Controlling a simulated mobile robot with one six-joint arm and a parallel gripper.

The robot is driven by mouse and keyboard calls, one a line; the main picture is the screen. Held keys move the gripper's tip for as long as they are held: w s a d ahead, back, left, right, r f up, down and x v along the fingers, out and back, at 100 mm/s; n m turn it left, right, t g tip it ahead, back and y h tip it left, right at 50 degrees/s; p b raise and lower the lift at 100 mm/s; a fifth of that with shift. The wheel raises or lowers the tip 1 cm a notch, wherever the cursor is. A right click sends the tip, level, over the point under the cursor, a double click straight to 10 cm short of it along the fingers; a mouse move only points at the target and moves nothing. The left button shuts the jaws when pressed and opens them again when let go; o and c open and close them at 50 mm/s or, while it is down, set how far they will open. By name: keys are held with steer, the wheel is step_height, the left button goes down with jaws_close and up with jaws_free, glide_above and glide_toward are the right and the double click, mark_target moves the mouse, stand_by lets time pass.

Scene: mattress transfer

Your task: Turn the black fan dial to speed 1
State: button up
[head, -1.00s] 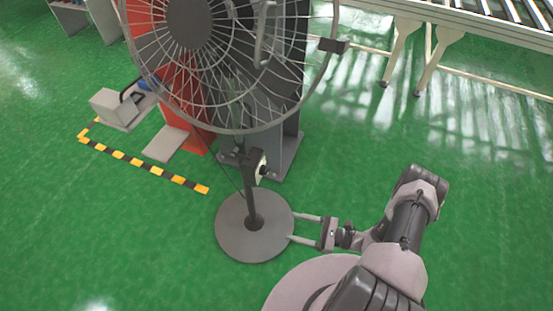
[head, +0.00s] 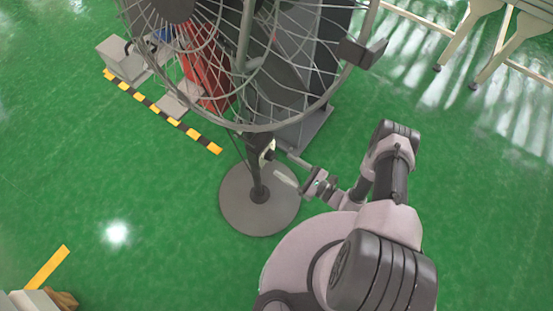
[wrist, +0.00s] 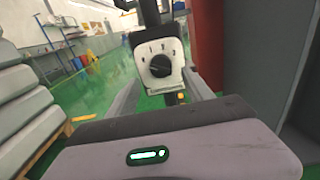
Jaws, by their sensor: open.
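The black fan dial (wrist: 160,66) sits low on the white face of the control box (wrist: 159,49) in the wrist view. Marks arc above the dial; which one it points to I cannot tell. The box shows edge-on on the fan's post in the head view (head: 266,151), where the dial is not discernible. My gripper (head: 281,163) is open beside the box, from the right. In the wrist view my gripper (wrist: 161,77) has one finger on each side of the dial, nearer to me, with nothing between them.
The fan's wire cage (head: 245,70) hangs above my gripper, and its round base (head: 258,205) stands on the green floor. A dark grey cabinet (head: 310,125) stands behind the post. Pale stacked blocks (wrist: 22,100) are at the wrist view's left.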

mark_target(271, 156)
steer(key=x, duration=0.5)
steer(key=shift+w+b, duration=0.1)
steer(key=shift+b, duration=0.3)
jaws_close()
